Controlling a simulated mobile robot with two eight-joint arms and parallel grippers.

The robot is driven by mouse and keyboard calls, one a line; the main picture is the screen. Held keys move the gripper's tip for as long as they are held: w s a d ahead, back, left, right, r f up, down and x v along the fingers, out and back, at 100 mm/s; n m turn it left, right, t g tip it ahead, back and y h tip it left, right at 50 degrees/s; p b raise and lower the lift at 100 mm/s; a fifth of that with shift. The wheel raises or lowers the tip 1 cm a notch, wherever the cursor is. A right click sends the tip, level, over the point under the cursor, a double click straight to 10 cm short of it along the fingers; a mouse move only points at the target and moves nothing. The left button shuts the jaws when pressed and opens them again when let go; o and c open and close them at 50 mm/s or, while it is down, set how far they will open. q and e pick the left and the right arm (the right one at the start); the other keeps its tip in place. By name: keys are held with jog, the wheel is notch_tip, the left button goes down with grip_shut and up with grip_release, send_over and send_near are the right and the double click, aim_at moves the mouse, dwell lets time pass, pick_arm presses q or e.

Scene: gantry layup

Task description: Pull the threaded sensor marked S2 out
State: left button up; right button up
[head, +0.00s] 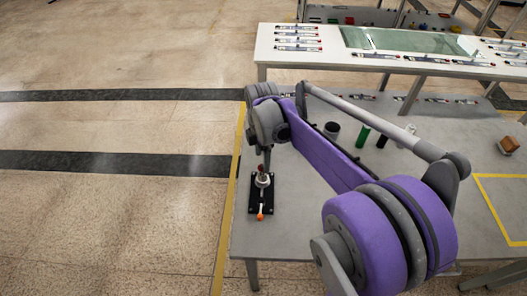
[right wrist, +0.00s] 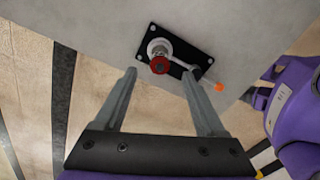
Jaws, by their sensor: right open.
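The sensor (right wrist: 160,65) with a red top stands in a light round collar on a black base plate (right wrist: 196,56) near the table's left edge. It also shows upright in the head view (head: 262,170). A grey lever with an orange tip (right wrist: 218,88) reaches out from the collar. No S2 mark is readable. My right gripper (right wrist: 159,75) is open, its fingers pointing toward the sensor with clear space on both sides and nothing held. In the head view my right arm hides most of the gripper above the sensor. My left gripper is in no view.
On the grey table (head: 295,225), a dark cup (head: 331,130), a green cylinder (head: 363,136) and a brown block (head: 509,144) stand behind or right of my arm. A white bench (head: 290,57) with several small parts is at the back. The table's front middle is clear.

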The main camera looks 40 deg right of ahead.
aim_at(262, 172)
notch_tip(262, 172, down, 8)
dwell(0.4)
grip_shut()
dwell(0.6)
